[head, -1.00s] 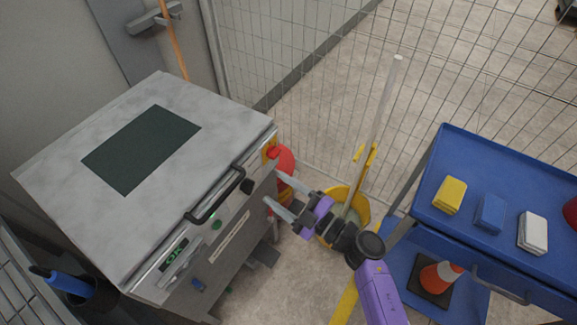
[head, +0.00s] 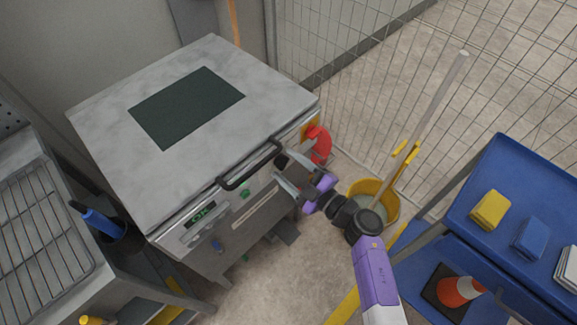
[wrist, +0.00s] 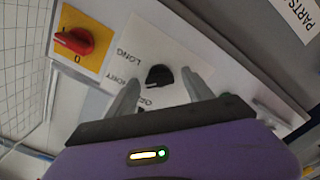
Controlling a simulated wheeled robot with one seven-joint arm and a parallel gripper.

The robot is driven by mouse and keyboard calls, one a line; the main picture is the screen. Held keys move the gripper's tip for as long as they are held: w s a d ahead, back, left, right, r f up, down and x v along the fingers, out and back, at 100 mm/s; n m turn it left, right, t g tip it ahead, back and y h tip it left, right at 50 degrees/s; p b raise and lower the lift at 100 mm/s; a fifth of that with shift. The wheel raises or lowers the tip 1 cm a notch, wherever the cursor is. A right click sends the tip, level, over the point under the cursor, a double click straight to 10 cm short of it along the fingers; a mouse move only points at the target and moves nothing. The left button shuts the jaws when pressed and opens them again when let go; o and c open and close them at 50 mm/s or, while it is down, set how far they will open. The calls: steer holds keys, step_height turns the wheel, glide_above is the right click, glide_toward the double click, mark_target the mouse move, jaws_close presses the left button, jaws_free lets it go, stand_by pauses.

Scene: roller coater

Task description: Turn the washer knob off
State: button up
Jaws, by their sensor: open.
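The washer (head: 110,150) is a grey metal box with a dark panel on its lid and controls on its front. A black knob (wrist: 159,76) on a white panel shows in the wrist view, with a small pale mark at its lower left. Lettering around it includes "LONG"; the rest is hard to read. My gripper (head: 284,170) is open at the right end of the washer's front. In the wrist view its fingers (wrist: 160,82) stand on either side of the knob, with gaps visible. In the head view the gripper largely hides the knob.
A red rotary switch (wrist: 74,41) on a yellow plate is left of the knob in the wrist view. A black handle (head: 249,165) juts from the washer's front. A yellow mop bucket (head: 387,208) and a blue cart (head: 520,175) stand to the right. Wire fencing is behind.

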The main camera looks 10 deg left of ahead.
steer(key=shift+c, duration=0.2)
jaws_close()
steer(key=shift+n, duration=0.4)
steer(key=shift+f+n+b, duration=0.1)
steer(key=shift+n+b, duration=1.25)
steer(key=shift+n, duration=2.65)
steer(key=shift+o, duration=0.2)
jaws_free()
